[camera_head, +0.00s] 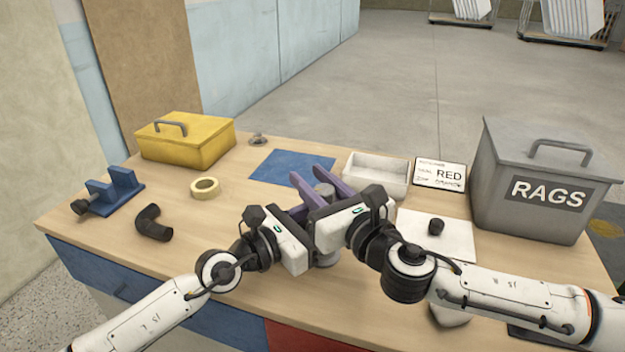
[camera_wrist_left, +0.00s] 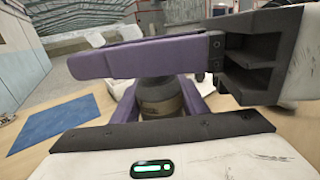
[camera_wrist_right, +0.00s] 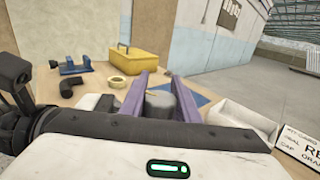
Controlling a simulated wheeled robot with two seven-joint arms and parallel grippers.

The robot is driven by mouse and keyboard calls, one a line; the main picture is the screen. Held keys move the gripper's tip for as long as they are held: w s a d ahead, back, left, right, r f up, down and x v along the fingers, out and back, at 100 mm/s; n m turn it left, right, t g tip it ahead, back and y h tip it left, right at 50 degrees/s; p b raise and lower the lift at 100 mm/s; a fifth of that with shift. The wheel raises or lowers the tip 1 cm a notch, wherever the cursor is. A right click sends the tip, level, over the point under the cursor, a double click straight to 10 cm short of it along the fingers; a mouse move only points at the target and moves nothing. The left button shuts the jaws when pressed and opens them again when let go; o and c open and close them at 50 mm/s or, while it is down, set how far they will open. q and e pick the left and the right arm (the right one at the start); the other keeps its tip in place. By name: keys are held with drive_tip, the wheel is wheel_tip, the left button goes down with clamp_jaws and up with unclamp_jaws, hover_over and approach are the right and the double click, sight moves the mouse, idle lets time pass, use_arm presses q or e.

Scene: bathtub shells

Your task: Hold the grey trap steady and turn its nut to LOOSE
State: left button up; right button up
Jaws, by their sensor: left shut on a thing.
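My left gripper (camera_head: 299,212) is shut on the trap body, coming in from the left. My right gripper (camera_head: 318,178) is above it, with one finger on each side of the dark nut (camera_wrist_left: 155,86). In the right wrist view the grey top (camera_wrist_right: 160,104) fills most of the gap between the fingers; contact is unclear. No LOOSE mark is readable.
A blue mat (camera_head: 285,166) and white tray (camera_head: 372,176) lie behind the grippers. At left are a yellow box (camera_head: 190,150), tape roll (camera_head: 205,184), black elbow (camera_head: 151,224) and blue clamp (camera_head: 118,190). At right are a RED sign (camera_head: 440,173) and grey RAGS bin (camera_head: 530,150).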

drive_tip(key=shift+w+d+m+t+h, duration=0.1)
drive_tip(key=shift+d+m+t+h, duration=0.15)
drive_tip(key=shift+m+t+h, duration=0.75)
drive_tip(key=shift+c, duration=0.4)
drive_tip(key=shift+w+d+m+h, duration=0.15)
drive_tip(key=shift+m+h, duration=0.15)
drive_tip(key=shift+h, duration=0.35)
drive_tip(key=shift+s+d+m+h, duration=0.15)
drive_tip(key=shift+m+h, duration=0.15)
drive_tip(key=shift+h, duration=0.35)
drive_tip(key=shift+w, duration=0.1)
drive_tip(key=o, duration=1.1)
drive_tip(key=shift+c, duration=0.2)
drive_tip(key=v, duration=1.2)
